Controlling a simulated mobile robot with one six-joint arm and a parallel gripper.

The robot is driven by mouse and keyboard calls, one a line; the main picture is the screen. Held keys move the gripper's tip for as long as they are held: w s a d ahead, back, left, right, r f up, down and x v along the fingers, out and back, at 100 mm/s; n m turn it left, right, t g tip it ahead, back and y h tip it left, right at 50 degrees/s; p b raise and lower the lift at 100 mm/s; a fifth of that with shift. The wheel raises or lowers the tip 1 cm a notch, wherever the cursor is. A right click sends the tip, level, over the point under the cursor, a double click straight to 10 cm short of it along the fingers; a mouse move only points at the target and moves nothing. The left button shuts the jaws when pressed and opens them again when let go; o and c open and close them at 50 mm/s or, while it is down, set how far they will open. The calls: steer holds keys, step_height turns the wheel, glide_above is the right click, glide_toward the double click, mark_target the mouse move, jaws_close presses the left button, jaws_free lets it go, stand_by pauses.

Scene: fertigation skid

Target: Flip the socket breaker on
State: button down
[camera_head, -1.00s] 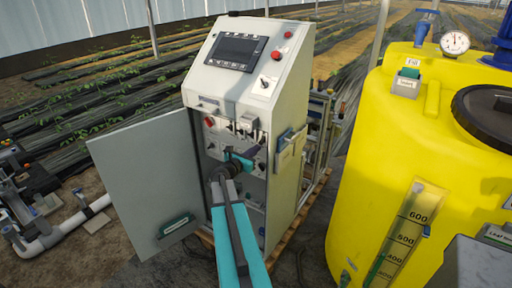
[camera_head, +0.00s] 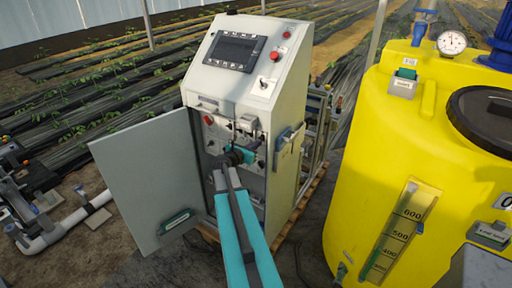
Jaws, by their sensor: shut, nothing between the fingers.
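The grey control cabinet (camera_head: 253,92) stands in the middle with its lower door (camera_head: 142,182) swung open to the left. Inside is a panel (camera_head: 215,136) with a red knob (camera_head: 208,120) and a row of small dark switches. I cannot tell which of them is the socket breaker, nor its position. My teal and grey arm reaches into the opening. The gripper is shut and empty. I cannot tell whether it touches the panel.
A large yellow tank (camera_head: 375,130) with a gauge (camera_head: 452,42) stands close on the right. The open door bounds the left side. White pipework (camera_head: 65,225) lies on the ground at far left. A pallet (camera_head: 300,225) is under the cabinet.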

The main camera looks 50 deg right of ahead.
steer(key=shift+f, duration=0.2)
steer(key=r+b+v, duration=0.1)
steer(key=b+v, duration=0.4)
steer(key=v, duration=0.4)
steer(key=shift+r, duration=0.2)
stand_by(0.6)
steer(key=shift+s, duration=0.1)
steer(key=shift+a, duration=0.1)
